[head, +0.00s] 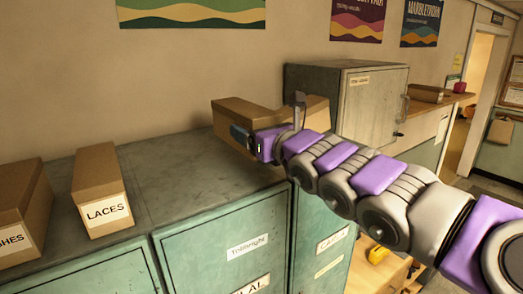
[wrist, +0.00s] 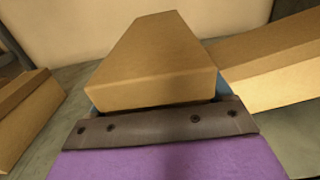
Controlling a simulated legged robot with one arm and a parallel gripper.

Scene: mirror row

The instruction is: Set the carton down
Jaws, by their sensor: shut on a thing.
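A plain brown carton (head: 236,113) is in my gripper (head: 268,122), over the far right part of the green cabinet top (head: 170,185). In the wrist view the carton (wrist: 150,65) stands straight ahead, beyond the dark gripper bar. My gripper is shut on it. My gripper and arm hide part of the carton and its underside in the head view, so I cannot tell whether it touches the cabinet top.
A second brown box (head: 316,108) is close to the right; it also shows in the wrist view (wrist: 270,65). A LACES box (head: 100,195) and another labelled box (head: 20,210) stand left. A grey metal box (head: 372,100) is behind. Cabinet top between LACES and my gripper is clear.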

